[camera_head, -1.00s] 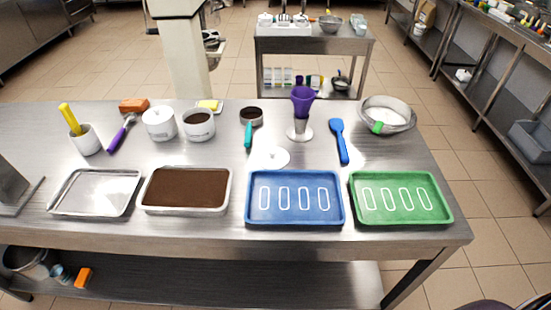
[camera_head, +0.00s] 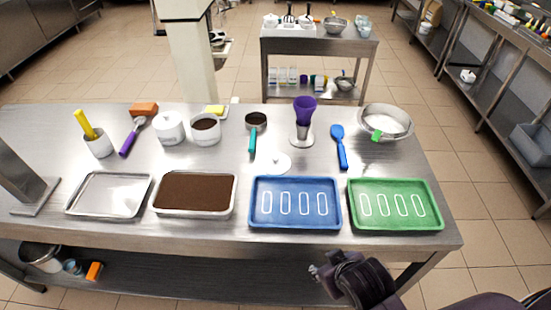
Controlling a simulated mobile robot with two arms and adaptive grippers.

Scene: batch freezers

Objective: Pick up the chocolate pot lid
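A round white lid (camera_head: 276,163) with a small knob lies flat on the steel table, behind the left part of the blue tray. I take it for the chocolate pot lid. An uncovered white pot (camera_head: 206,134) with dark brown contents stands to its left. Beside that pot is a white pot with its lid on (camera_head: 169,129). My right gripper (camera_head: 322,272) is dark and low in front of the table's edge, well away from the lid. Its fingers are too small and foreshortened to tell open from shut. My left gripper is not in view.
The blue tray (camera_head: 295,222) and green tray (camera_head: 394,223) line the front edge. A teal-handled scoop (camera_head: 252,140) lies left of the lid. A metal stand with a purple cone (camera_head: 304,110) and a blue spatula (camera_head: 340,146) are to its right.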

